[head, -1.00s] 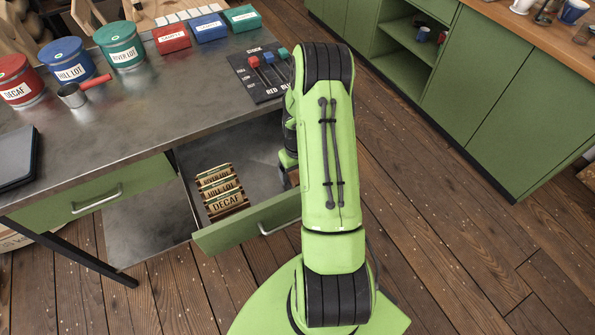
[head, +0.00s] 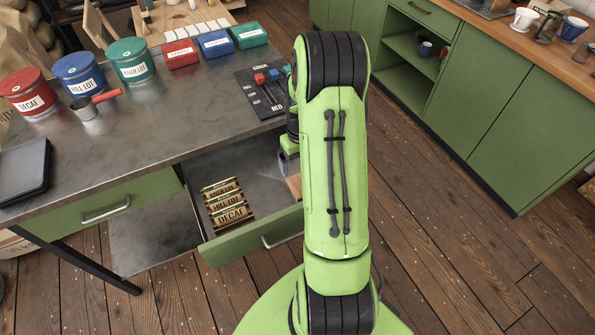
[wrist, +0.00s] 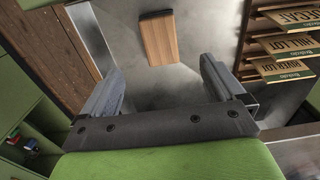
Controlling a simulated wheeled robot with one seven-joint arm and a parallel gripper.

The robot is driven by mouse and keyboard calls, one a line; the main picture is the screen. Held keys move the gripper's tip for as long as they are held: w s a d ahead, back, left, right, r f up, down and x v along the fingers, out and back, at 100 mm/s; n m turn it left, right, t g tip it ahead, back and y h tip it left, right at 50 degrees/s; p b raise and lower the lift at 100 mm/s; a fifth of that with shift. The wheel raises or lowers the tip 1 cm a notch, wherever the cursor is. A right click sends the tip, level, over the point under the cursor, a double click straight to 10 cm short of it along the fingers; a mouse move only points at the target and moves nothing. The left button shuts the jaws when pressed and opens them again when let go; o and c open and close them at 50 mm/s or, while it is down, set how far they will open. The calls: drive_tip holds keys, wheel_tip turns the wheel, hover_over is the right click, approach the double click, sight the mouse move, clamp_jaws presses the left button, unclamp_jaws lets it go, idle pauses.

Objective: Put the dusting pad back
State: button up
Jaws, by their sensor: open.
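The dusting pad appears to be the wooden block (wrist: 160,42) with a dark far end, lying on the bare metal floor of the open drawer (head: 222,250). In the head view a strip of the wooden block (head: 294,185) shows beside my arm; the rest is hidden. My gripper (wrist: 160,82) is open and empty, with its fingers apart and the block lying beyond their tips. In the head view my arm mostly hides the gripper.
Label cards (head: 226,207) stand in a rack at the drawer's left. The counter (head: 170,125) holds coloured tins (head: 130,62), a scoop (head: 88,108), small boxes (head: 215,44), a slider panel (head: 266,92) and a dark flat device (head: 22,168). Floor at right is clear.

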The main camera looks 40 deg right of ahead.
drive_tip(key=s+a+r+n+t+h, duration=0.1)
drive_tip(key=s+a+r+t, duration=0.1)
drive_tip(key=a+r, duration=1.2)
drive_tip(key=s+a+r+n+t, duration=0.1)
drive_tip(key=s+a+r, duration=0.3)
drive_tip(key=s, duration=0.2)
drive_tip(key=s+a+r+n+t+y, duration=0.1)
drive_tip(key=s+a+r+t, duration=0.1)
drive_tip(key=s+a+r, duration=0.3)
drive_tip(key=shift+s+t, duration=0.3)
drive_tip(key=shift+s, duration=0.85)
wheel_tip(320, 180, up, 3)
drive_tip(key=p, duration=0.2)
drive_tip(key=shift+f+p, duration=0.15)
drive_tip(key=shift+p, duration=0.15)
